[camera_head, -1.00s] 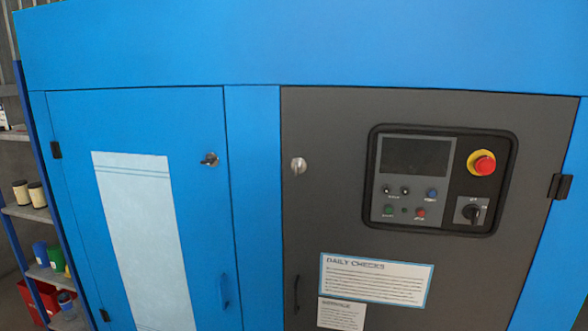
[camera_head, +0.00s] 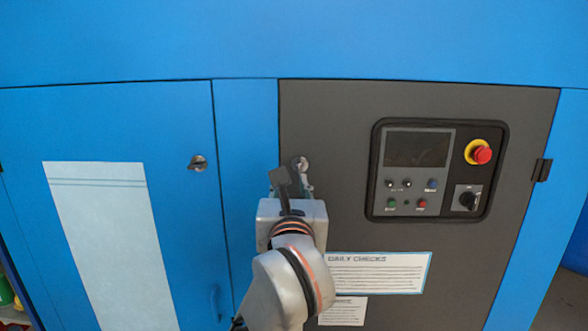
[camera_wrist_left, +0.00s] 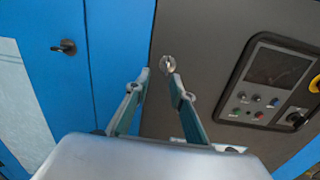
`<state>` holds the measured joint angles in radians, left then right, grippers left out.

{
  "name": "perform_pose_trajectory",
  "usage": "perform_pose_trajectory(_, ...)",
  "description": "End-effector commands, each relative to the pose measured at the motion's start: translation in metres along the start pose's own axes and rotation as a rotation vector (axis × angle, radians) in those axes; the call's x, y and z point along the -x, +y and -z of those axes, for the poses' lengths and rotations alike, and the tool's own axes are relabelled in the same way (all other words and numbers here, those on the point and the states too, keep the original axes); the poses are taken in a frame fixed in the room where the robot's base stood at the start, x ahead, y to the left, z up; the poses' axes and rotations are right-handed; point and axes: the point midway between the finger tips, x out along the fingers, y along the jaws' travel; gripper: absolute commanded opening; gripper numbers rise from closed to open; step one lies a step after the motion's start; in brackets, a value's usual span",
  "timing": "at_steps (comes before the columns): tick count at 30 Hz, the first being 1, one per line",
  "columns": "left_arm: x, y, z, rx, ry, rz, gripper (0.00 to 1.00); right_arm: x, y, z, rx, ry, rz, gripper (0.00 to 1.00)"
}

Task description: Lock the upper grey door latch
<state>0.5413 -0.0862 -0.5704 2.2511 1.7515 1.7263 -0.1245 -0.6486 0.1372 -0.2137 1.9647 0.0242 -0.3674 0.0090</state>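The upper grey door latch (camera_head: 302,162) is a small silver turn-knob near the top left edge of the grey door (camera_head: 340,105). My left gripper (camera_head: 291,177) is in front of it and partly covers it in the head view. In the left wrist view the latch (camera_wrist_left: 168,63) shows just beyond the fingertips, between them and nearer the right one. The left gripper (camera_wrist_left: 159,78) is open, with a gap between its fingers and nothing held. I cannot tell whether a finger touches the latch. My right gripper is not in view.
A control panel (camera_head: 440,170) with a red emergency button (camera_head: 481,154) is to the right. A daily checks label (camera_head: 380,285) is below. The door face between latch and panel is clear.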

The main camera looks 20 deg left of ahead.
Motion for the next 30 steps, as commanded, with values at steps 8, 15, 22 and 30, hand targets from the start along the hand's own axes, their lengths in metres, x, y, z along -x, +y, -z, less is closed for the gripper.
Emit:
perform_pose_trajectory(8, -0.014, -0.014, 0.000, 0.035, 0.027, 0.047, 0.23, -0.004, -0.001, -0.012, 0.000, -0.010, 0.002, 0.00)
perform_pose_trajectory(15, -0.052, -0.015, 0.003, 0.034, 0.029, 0.045, 0.23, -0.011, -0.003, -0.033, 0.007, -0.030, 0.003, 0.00)
perform_pose_trajectory(22, -0.072, -0.016, 0.002, 0.034, 0.028, 0.046, 0.23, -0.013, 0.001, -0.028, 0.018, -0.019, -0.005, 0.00)
perform_pose_trajectory(30, -0.075, -0.016, 0.000, 0.035, 0.027, 0.046, 0.23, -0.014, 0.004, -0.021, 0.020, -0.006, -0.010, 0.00)
